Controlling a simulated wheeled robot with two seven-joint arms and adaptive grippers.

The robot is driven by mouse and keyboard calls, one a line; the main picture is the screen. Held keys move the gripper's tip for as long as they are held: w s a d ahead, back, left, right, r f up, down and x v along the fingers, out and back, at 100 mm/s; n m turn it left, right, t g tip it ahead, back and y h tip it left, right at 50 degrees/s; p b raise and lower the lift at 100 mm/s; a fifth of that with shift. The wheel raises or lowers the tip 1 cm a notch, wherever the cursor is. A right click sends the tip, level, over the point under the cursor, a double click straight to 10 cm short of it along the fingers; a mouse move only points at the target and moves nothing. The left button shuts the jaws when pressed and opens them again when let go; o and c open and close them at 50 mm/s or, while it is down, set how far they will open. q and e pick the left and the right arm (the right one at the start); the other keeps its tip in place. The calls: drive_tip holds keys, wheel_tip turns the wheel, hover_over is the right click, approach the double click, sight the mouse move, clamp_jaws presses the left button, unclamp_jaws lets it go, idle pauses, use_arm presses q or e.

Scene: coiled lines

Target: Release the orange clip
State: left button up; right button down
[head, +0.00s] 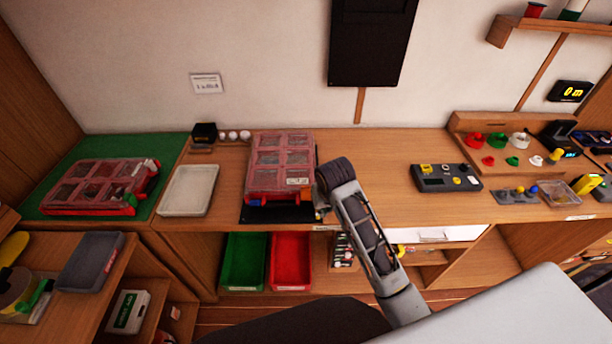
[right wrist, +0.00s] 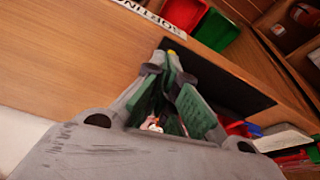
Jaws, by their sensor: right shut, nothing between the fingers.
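A red case with a clear compartmented lid (head: 281,160) lies on a black mat (head: 254,215) at the desk's middle. A small patch of orange, the orange clip (head: 307,197), shows at its front right corner, partly behind my right gripper. My right gripper (head: 321,207) is shut and empty, right beside that corner. In the right wrist view, its green-padded fingers (right wrist: 171,60) meet at the tips over the mat's edge. I cannot make out the orange clip there. My left gripper is not in view.
A second red case (head: 100,187) lies on a green mat at left, next to a white tray (head: 188,190). Green (head: 244,262) and red (head: 290,262) bins stand below the desk edge. A grey button box (head: 446,178) stands at right; the desk before it is clear.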

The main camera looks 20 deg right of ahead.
wheel_tip(320, 180, up, 11)
drive_tip(key=m, duration=0.2)
hover_over(306, 180)
drive_tip(key=s, duration=0.2)
drive_tip(key=shift+w+a+r+h, duration=0.1)
drive_tip(key=shift+w+r+h, duration=0.2)
drive_tip(key=shift+w+r, duration=0.35)
drive_tip(key=shift+f, duration=0.1)
drive_tip(key=p+x, duration=0.1)
drive_tip(key=x, duration=0.8)
drive_tip(key=shift+w+f, duration=0.1)
drive_tip(key=shift+f, duration=0.25)
drive_tip(key=shift+p, duration=0.35)
drive_tip(key=shift+s+a+p, duration=0.25)
drive_tip(key=shift+s+p, duration=0.1)
drive_tip(key=shift+s, duration=0.6)
drive_tip(key=shift+s+a+p, duration=0.25)
drive_tip(key=shift+s+p, duration=0.05)
drive_tip(key=shift+s, duration=0.65)
drive_tip(key=shift+f, duration=0.1)
